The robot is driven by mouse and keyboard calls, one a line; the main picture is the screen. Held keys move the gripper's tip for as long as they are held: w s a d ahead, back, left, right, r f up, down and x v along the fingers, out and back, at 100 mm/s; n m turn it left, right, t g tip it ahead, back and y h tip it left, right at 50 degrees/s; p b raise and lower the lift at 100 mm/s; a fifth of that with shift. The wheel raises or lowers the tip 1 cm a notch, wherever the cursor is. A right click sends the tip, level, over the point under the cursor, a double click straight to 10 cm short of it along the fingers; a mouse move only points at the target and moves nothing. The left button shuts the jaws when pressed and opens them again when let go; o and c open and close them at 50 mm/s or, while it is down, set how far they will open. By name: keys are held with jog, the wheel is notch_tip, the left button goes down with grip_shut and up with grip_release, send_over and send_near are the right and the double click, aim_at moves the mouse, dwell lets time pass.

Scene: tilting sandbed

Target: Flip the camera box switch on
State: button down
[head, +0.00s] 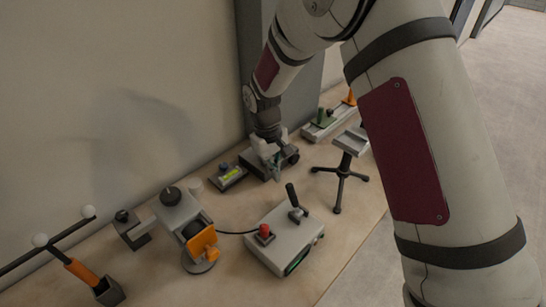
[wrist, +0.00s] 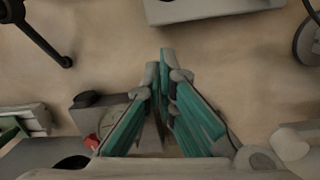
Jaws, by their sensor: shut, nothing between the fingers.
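The camera box (head: 256,166) is a dark grey box by the wall in the head view, with a black round lens at its right side. In the wrist view, part of the camera box (wrist: 85,101) shows left of my fingers, and a small red piece (wrist: 93,142) sits close by; I cannot tell if this is its switch. My gripper (head: 275,172) is shut and empty, pointing down at the front of the box. In the wrist view my gripper (wrist: 160,65) has its teal-padded fingers together over the bench. I cannot tell whether it touches the box. My fingers hide part of the box.
A control box (head: 285,238) with a red button and black lever stands in front. A small tripod stand (head: 342,172) is to the right, a tray (head: 322,128) behind it. A small meter (head: 229,175) and an orange-and-grey device (head: 190,225) are left.

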aim_at(293, 200)
jog(key=s+d+p, duration=0.2)
jog(key=s, duration=0.1)
jog(key=shift+d+r, duration=0.1)
jog(key=shift+d+r, duration=0.1)
dwell(0.5)
